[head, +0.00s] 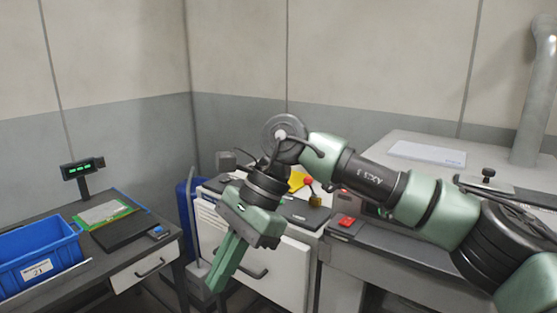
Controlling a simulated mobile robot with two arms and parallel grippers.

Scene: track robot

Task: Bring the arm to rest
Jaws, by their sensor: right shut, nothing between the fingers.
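My right arm comes in from the right edge of the head view and bends at its wrist near the middle. My right gripper (222,268) hangs below the wrist, pointing down and to the left. Its green fingers are shut together with nothing between them. It is in front of the white drawer cabinet (285,268), and I cannot tell how far apart they are. My left gripper is not in the view.
A blue crate (38,262) and a scale with a green display (83,168) stand on the left table. A padlock (315,201) and a yellow item (297,181) show behind my arm. A grey bench (400,150) fills the right. A dark gap lies between table and cabinet.

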